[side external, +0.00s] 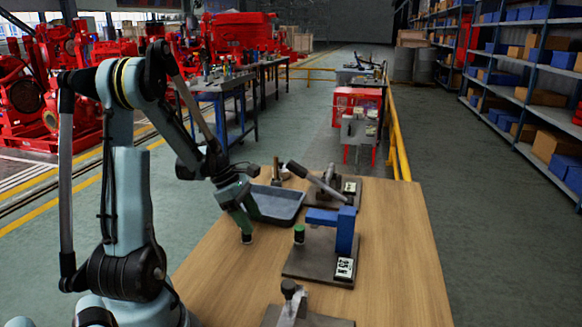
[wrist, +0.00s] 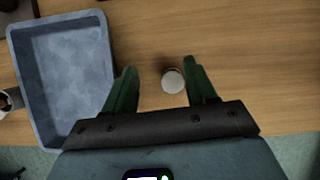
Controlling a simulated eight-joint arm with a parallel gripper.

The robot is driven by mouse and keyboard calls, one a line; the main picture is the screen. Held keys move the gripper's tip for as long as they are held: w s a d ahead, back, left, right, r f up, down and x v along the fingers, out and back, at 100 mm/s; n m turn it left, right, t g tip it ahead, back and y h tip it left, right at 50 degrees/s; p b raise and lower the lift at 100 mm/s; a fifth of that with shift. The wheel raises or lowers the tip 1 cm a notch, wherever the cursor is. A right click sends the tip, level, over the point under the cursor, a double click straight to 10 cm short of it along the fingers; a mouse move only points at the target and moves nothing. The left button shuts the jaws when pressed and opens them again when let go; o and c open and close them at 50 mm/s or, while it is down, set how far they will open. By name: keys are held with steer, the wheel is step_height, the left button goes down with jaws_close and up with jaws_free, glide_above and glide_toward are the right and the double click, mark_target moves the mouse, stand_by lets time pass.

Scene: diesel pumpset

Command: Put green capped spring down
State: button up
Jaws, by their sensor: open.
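My gripper (side external: 246,232) points down at the wooden table, in front of the grey-blue tray. In the wrist view my gripper (wrist: 160,68) is open, its two green fingers apart. A small round piece with a pale top (wrist: 173,81) stands between them, nearer the right finger, with a visible gap to the left one. No green shows on its top there, and in the side view the fingers mostly hide it. A green-capped dark cylinder (side external: 299,234) stands at the blue press fixture, to the right of my gripper.
The grey-blue tray (wrist: 103,45) lies left of the fingers in the wrist view. The blue press fixture (side external: 345,230) stands on a dark plate with a number card. Another lever fixture (side external: 318,182) is behind it. The table's right side (side external: 395,245) is clear.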

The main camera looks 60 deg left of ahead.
steer(key=w+d+r+m+t+y, duration=0.1)
steer(key=d+r+m, duration=0.4)
steer(key=d+m, duration=0.6)
steer(key=w+d+r+m+t+y, duration=0.1)
steer(key=d+r+m, duration=0.4)
steer(key=d+m, duration=0.7)
steer(key=m+t+y, duration=0.1)
steer(key=m, duration=0.3)
steer(key=shift+w+m, duration=0.15)
steer(key=shift+m, duration=0.15)
steer(key=shift+d, duration=0.1)
